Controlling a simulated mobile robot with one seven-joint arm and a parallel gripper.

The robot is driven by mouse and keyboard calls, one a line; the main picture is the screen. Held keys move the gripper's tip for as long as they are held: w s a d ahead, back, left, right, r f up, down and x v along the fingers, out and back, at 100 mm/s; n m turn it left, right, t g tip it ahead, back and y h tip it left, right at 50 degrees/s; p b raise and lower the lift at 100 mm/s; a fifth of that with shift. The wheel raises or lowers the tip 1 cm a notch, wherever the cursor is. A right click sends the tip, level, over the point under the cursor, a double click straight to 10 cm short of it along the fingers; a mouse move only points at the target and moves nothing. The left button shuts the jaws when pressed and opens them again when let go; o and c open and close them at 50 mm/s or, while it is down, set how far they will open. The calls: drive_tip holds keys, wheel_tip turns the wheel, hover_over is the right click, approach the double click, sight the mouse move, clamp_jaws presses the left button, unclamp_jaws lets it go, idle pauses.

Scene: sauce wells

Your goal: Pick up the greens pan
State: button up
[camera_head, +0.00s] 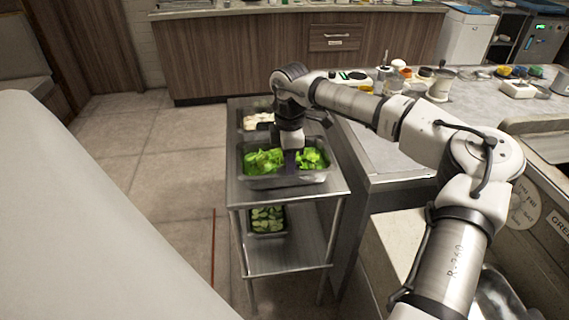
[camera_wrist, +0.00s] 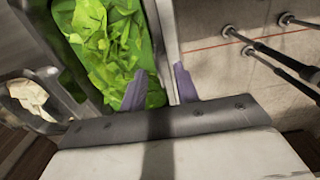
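The greens pan (camera_head: 284,181) is a metal pan of bright green leaves on the top shelf of a steel cart. In the wrist view its rim (camera_wrist: 167,40) runs down between my fingers. My gripper (camera_head: 291,166) points down at the pan in the head view and hides part of the leaves. In the wrist view my gripper (camera_wrist: 160,78) has its two purple fingers apart. The left finger is over the leaves and the right finger is outside the rim. I see a gap around the rim; contact is not clear.
A pan with pale food (camera_head: 257,120) stands behind the greens pan. A pan of green slices (camera_head: 268,222) sits on the cart's lower shelf (camera_head: 290,257). A counter (camera_head: 400,150) with jars and bowls is close on the right. Open floor (camera_head: 165,160) lies left.

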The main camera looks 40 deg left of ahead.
drive_tip(key=shift+a+f, duration=0.1)
drive_tip(key=shift+f, duration=1.5)
drive_tip(key=shift+c, duration=0.3)
clamp_jaws()
